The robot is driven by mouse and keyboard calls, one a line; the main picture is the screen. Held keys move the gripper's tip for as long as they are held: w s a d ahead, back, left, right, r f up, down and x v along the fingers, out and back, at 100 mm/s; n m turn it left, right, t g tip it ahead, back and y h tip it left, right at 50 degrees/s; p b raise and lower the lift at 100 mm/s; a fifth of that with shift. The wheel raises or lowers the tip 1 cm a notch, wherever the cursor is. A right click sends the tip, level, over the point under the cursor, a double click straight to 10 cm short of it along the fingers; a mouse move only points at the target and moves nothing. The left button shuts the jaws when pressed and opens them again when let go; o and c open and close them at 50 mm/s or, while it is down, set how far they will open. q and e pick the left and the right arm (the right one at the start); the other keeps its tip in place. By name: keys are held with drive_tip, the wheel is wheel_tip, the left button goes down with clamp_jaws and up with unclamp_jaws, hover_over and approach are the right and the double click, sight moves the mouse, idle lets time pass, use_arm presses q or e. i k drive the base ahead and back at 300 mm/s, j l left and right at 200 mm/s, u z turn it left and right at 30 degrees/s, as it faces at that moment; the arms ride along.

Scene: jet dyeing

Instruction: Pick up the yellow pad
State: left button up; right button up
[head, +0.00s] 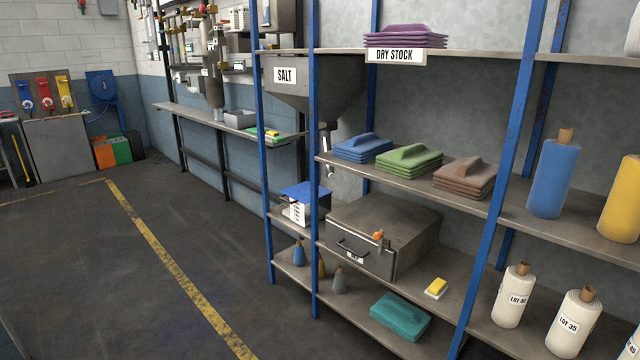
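A small yellow pad (437,286) with a white lower part lies on a lower shelf (465,265) of the blue-posted rack. It sits just right of the grey drawer box (385,235) and is apart from it. A shelf post stands to its right. A second small yellow item with green (263,132) lies on the long wall bench further back. Neither of my grippers is in view.
A teal folded stack (400,316) lies on the bottom shelf below the pad. White yarn cones (512,296) stand to the right, beyond the blue post (495,210). Blue, green and brown stacks (465,177) lie on the shelf above. Open floor (90,270) spreads left.

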sight(270, 134)
drive_tip(key=i+u, duration=0.1)
drive_tip(key=i, duration=0.45)
drive_tip(key=i+l+u, duration=0.15)
drive_tip(key=i, duration=0.35)
drive_tip(key=i+l+u, duration=0.1)
drive_tip(key=i, duration=0.45)
drive_tip(key=i+l+u, duration=0.1)
drive_tip(key=i, duration=0.45)
drive_tip(key=i+l+u, duration=0.1)
drive_tip(key=i+l, duration=0.25)
drive_tip(key=i, duration=0.15)
